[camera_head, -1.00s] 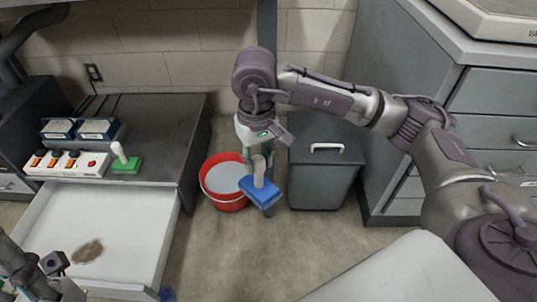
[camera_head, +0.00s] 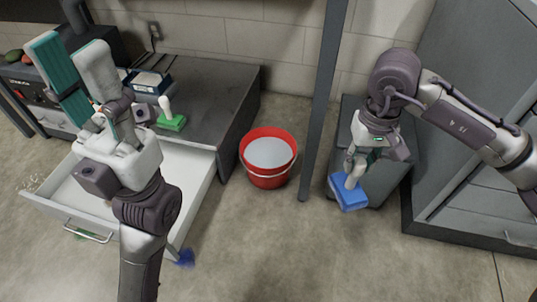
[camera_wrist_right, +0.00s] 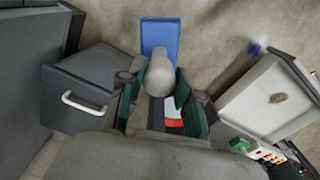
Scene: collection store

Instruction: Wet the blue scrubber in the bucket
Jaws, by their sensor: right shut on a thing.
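The red bucket (camera_head: 268,177) stands on the floor, with a grey-white surface inside. The blue scrubber (camera_head: 348,195) is held by its pale handle in my right gripper (camera_head: 358,163), to the right of the bucket and apart from it in the head view. In the right wrist view the scrubber (camera_wrist_right: 160,35) extends ahead of my right gripper (camera_wrist_right: 160,95); part of the bucket (camera_wrist_right: 173,113) shows between the fingers. My left gripper (camera_head: 70,48) is raised at the left, empty, its two teal fingers spread apart.
A grey post (camera_head: 322,110) rises between the bucket and the right arm. A dark bench (camera_head: 225,90) holds a green scrubber (camera_head: 171,121), above an open white drawer (camera_head: 197,185). A grey cabinet (camera_wrist_right: 85,85) stands near the right gripper. Floor in front of the bucket is clear.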

